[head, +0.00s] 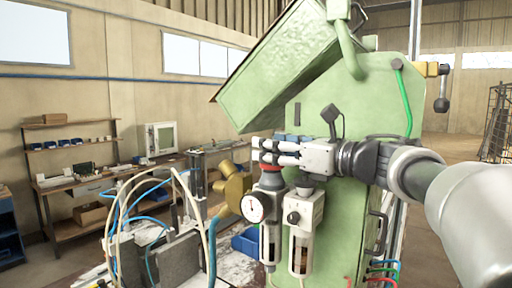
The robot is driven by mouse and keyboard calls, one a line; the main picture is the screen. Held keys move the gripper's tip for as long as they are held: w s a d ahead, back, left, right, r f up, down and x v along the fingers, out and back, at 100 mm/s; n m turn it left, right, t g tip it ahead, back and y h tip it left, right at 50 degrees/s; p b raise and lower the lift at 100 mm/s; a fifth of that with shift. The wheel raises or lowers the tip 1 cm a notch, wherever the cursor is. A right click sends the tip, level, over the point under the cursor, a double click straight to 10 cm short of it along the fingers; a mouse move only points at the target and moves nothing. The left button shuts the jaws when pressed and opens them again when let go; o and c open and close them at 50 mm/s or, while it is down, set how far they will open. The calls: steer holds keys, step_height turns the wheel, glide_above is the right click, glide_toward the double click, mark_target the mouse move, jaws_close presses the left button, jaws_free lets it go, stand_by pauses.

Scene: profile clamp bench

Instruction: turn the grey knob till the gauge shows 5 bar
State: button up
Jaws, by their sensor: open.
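A round white gauge (254,207) faces me on the front of a grey regulator unit (270,233). Its needle and scale are too small to read. The top of this unit, with a grey part (271,180) and a red ring (270,167), sits just under my gripper (264,151). My gripper reaches in from the right, level, with its fingers pointing left. The fingers are open at the top of the unit and partly hide it. I cannot tell whether they touch the knob or stand around it.
Behind is a green machine (345,230) with a raised cover (280,70). A shelved workbench (75,170) stands farther back.

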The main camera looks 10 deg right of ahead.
steer(key=v, duration=1.1)
steer(key=shift+s, duration=0.2)
steer(key=shift+d, duration=0.15)
